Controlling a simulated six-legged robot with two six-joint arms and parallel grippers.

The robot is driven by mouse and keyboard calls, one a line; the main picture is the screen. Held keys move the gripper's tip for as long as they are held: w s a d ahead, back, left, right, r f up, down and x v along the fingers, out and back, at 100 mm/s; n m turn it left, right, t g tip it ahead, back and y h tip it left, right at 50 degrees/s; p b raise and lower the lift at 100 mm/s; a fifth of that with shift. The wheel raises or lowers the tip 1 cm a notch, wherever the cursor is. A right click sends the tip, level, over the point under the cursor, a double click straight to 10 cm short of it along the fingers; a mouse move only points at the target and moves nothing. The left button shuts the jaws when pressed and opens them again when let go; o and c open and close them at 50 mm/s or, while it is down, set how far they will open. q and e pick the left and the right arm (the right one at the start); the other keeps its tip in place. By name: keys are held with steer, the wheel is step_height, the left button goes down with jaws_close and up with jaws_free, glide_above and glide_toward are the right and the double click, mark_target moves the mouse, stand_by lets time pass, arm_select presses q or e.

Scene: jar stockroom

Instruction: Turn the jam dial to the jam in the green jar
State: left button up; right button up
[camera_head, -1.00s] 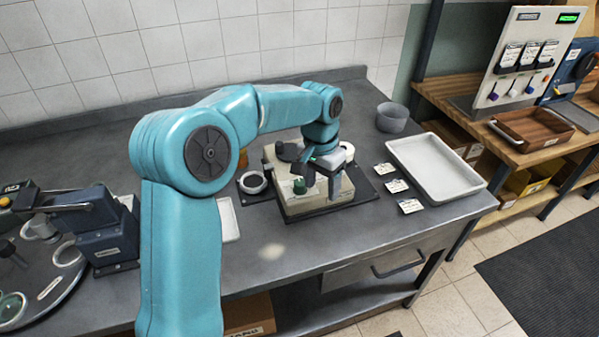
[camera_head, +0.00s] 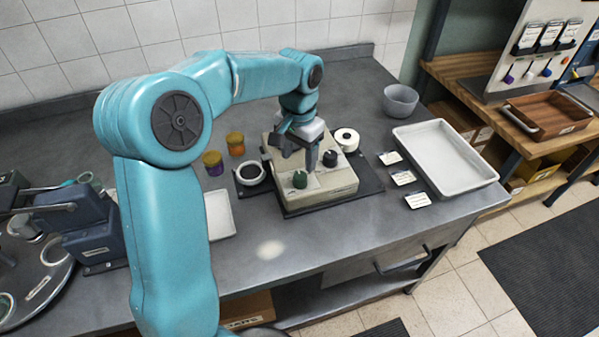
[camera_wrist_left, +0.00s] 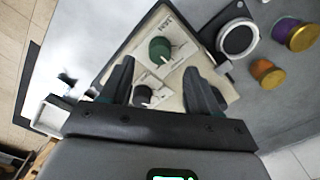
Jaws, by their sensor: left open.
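The jam dial is a green knob (camera_head: 300,179) on top of a cream box (camera_head: 322,194). In the left wrist view the green knob (camera_wrist_left: 160,49) has a pale pointer line and sits beside a "JAM" label. A smaller black knob (camera_head: 330,158) is on the same top face. My left gripper (camera_head: 298,155) is above the box, pointing down, open and empty. In the left wrist view its fingers (camera_wrist_left: 160,72) stand apart, with the knobs seen between and beyond them. I cannot make out a green jar. My right gripper is not in view.
A purple jar (camera_head: 213,168) and an orange jar (camera_head: 236,149) stand left of the box, near a round ring holder (camera_head: 250,173). A white tray (camera_head: 447,187), label cards (camera_head: 403,177) and a grey bowl (camera_head: 400,101) are to the right. The front counter is clear.

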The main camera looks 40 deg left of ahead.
mark_target(300, 175)
arm_select(q)
steer(key=f, duration=0.4)
steer(key=w+f, duration=0.1)
steer(key=f, duration=0.1)
steer(key=shift+a, duration=0.15)
steer(key=shift+s+f, duration=0.4)
steer(key=shift+f, duration=0.1)
steer(key=shift+w+f, duration=0.35)
steer(key=shift+s+r, duration=0.1)
steer(key=shift+s, duration=0.1)
steer(key=c, duration=1)
steer(key=shift+c, duration=0.2)
